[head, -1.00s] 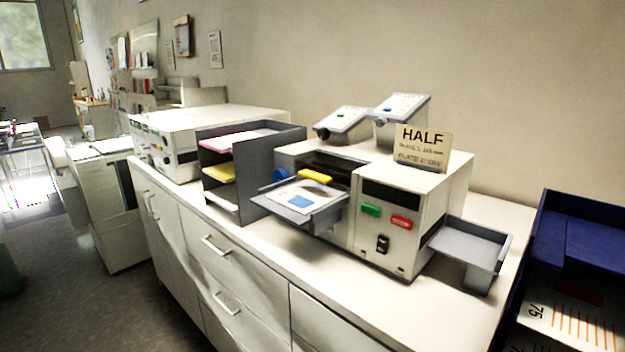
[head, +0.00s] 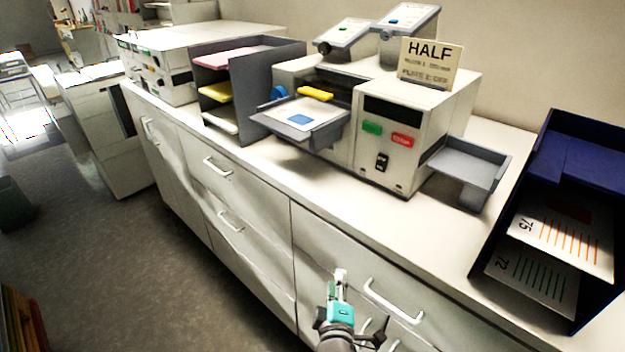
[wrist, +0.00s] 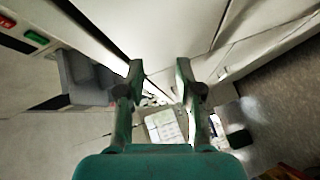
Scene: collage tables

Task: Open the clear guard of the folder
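The folder (head: 430,105) is a white machine on the counter, with a dark display, a green button, a red button and a black switch on its front. A sign reading HALF stands on top. Its grey feed tray (head: 335,130) holds a white sheet with a blue square, near a yellow bar. A dark opening (head: 328,83) lies behind the tray; I cannot make out the clear guard. My gripper (head: 341,278) is low in front of the drawers, apart from the folder. In the wrist view my gripper (wrist: 158,68) has its fingers apart with nothing between them.
A grey output tray (head: 465,165) juts from the folder's right side. A grey shelf rack (head: 260,85) with coloured paper stands left of it. A blue bin (head: 590,155) with printed sheets is at the right. The counter front (head: 390,225) is clear; drawer handles (head: 390,302) stick out below.

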